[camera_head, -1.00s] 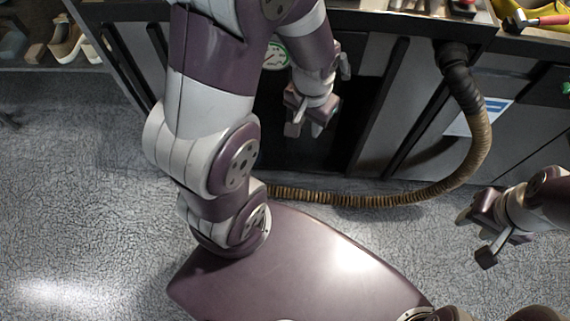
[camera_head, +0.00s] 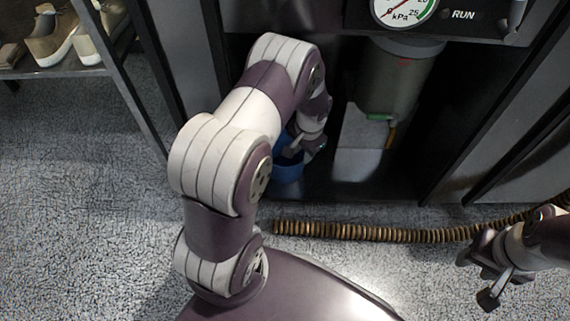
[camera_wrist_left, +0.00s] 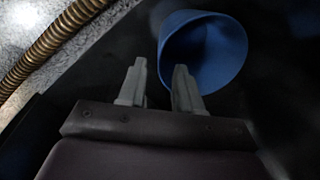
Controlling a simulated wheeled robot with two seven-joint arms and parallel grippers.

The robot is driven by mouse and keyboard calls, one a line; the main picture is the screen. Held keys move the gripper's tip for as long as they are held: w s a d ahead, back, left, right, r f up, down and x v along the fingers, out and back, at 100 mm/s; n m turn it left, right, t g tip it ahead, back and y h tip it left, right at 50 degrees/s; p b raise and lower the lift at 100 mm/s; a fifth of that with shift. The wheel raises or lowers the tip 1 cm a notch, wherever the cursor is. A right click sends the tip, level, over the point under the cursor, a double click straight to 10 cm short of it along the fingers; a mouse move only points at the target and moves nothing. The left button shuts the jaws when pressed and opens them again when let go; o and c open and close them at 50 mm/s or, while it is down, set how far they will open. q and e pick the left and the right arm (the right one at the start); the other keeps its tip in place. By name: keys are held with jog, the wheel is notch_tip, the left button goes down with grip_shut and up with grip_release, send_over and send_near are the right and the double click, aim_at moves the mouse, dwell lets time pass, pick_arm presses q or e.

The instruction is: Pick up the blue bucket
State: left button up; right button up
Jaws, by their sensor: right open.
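The blue bucket (camera_head: 288,172) stands inside the dark open cabinet bay, partly hidden behind my left arm. In the left wrist view the bucket (camera_wrist_left: 232,45) shows its round opening, just beyond and right of the fingers. My left gripper (camera_head: 308,146) is at the bucket; its fingers (camera_wrist_left: 160,72) are apart with nothing clamped between them. The right-hand finger overlaps the bucket's near rim; I cannot tell whether it touches or is inside. My right gripper (camera_head: 476,277) is open and empty at the lower right, far from the bucket.
A grey cylinder (camera_head: 390,85) with a green-and-yellow outlet hangs right of the bucket, below a pressure gauge (camera_head: 404,8). A ribbed brown hose (camera_head: 400,235) lies across the floor in front. Cabinet walls flank the bay. Shoes (camera_head: 52,38) sit on a shelf at left.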

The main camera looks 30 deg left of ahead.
aim_at(299, 169)
pick_arm(q)
jog(key=f+b, duration=0.2)
jog(key=f, duration=0.1)
jog(key=f+b, duration=0.3)
jog(key=f, duration=0.1)
jog(key=a+f+b, duration=0.1)
jog(key=f+b, duration=0.1)
jog(key=f, duration=0.1)
jog(key=shift+w+a+f+b, duration=0.1)
jog(key=shift+w+f+b, duration=0.1)
jog(key=shift+w+b, duration=0.15)
jog(key=shift+r, duration=0.25)
grip_shut()
